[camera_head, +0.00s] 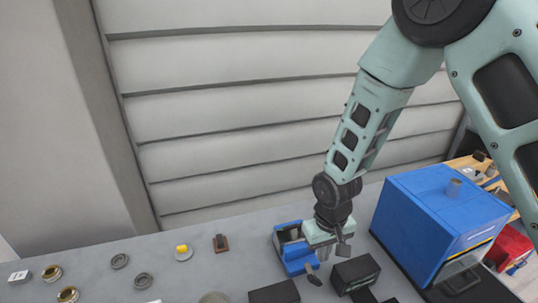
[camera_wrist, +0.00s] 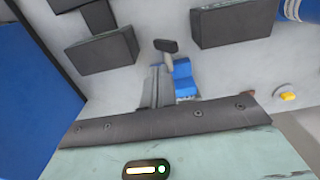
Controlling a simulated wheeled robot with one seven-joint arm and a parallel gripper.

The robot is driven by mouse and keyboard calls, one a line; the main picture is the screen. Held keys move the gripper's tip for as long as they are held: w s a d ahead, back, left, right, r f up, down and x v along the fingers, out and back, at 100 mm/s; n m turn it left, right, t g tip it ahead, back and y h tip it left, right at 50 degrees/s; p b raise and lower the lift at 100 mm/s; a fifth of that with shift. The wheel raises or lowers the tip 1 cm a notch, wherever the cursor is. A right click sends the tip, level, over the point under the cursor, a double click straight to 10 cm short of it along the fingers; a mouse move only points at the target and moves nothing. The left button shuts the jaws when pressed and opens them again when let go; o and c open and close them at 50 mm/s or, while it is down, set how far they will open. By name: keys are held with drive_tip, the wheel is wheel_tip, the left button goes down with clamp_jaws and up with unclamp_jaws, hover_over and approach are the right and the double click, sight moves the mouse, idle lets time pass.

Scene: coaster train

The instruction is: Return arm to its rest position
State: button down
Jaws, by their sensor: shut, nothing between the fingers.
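My arm reaches down from the upper right in the head view. My gripper (camera_head: 341,247) is shut and empty, low over the grey table. A small blue piece (camera_wrist: 184,80) shows beside the fingers in the wrist view. I cannot tell whether my gripper touches the holder.
A large blue box (camera_head: 420,225) stands close to the right. Dark blocks (camera_head: 355,273) lie in front; one shows in the wrist view (camera_wrist: 102,50). Rings (camera_head: 120,261), a yellow-topped piece (camera_head: 183,252) and a brown piece (camera_head: 220,243) lie left. A ribbed wall (camera_head: 230,110) rises behind.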

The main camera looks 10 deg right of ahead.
drive_tip(key=s+a+r+n+b, duration=0.2)
drive_tip(key=s+r+b, duration=0.2)
drive_tip(key=s, duration=0.6)
drive_tip(key=s+a+r+n+b, duration=0.2)
drive_tip(key=s+r+n+b, duration=0.1)
drive_tip(key=s+b, duration=0.4)
drive_tip(key=s+r, duration=0.1)
drive_tip(key=s, duration=0.1)
drive_tip(key=shift+s+a+r+n+y, duration=0.15)
drive_tip(key=shift+s+r+n+y, duration=0.15)
drive_tip(key=shift+s+r, duration=0.1)
drive_tip(key=shift+w, duration=0.1)
drive_tip(key=w+d+f+n+h+p, duration=0.1)
drive_tip(key=w+d+n+h+p, duration=0.15)
drive_tip(key=w+n+p, duration=0.65)
drive_tip(key=w+d+f+n+y+b, duration=0.2)
drive_tip(key=w+d+f+n+b, duration=0.1)
drive_tip(key=w+f, duration=0.8)
wheel_tip(320, 180, down, 3)
drive_tip(key=shift+d+r, duration=0.1)
drive_tip(key=shift+d, duration=0.3)
